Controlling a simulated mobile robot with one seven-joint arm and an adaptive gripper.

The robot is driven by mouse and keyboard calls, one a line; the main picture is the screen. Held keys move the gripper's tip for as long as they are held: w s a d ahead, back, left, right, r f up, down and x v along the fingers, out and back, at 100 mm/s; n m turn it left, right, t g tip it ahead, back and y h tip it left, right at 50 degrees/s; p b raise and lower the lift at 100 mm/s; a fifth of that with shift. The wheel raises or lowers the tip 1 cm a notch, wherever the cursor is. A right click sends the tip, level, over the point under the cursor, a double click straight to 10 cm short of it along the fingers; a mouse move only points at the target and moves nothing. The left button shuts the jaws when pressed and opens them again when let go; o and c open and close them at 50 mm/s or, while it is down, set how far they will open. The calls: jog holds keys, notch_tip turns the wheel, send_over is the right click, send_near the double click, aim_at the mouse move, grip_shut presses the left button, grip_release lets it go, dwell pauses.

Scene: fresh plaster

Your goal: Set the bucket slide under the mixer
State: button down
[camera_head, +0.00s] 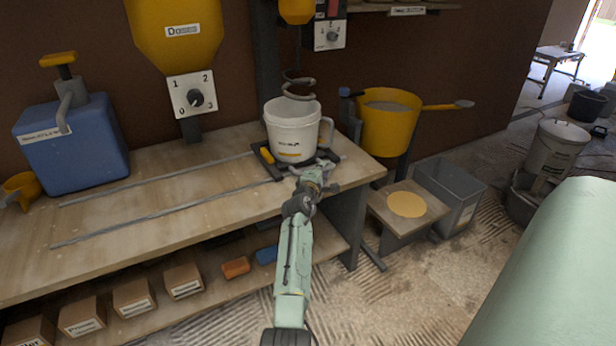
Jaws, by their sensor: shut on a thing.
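The bucket slide is a dark frame (271,170) at the right end of two metal rails on the workbench. A white bucket (292,138) with a side handle stands upright on it. The mixer is the yellow body (297,10) at the top, with a grey spiral whisk (298,82) hanging below it. The whisk's lower end shows at the bucket's mouth; I cannot tell how well they line up in depth. My gripper (316,176) is at the slide's front right edge, shut on the slide; its fingertips are small, and the exact grip point is partly hidden.
A yellow hopper (177,35) with a dial and a blue container (72,140) stand left. Rails (150,185) lie bare left of the slide. A yellow tub (389,125), grey crate (462,190) and low stand (408,205) are right.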

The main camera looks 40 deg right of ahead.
aim_at(329, 169)
jog(key=shift+s+d, duration=0.2)
jog(key=shift+d, duration=0.45)
jog(key=shift+s+d, duration=0.15)
jog(key=shift+d, duration=0.45)
jog(key=shift+d+r, duration=0.1)
jog(key=shift+r, duration=0.05)
jog(key=c, duration=1.6)
grip_release()
jog(key=shift+s+d, duration=0.1)
jog(key=shift+d, duration=0.1)
jog(key=shift+c, duration=0.2)
jog(key=shift+o, duration=0.4)
jog(key=shift+a, duration=0.1)
jog(key=shift+a, duration=0.1)
jog(key=shift+s+a, duration=0.2)
jog(key=shift+a, duration=0.05)
jog(key=v, duration=1.1)
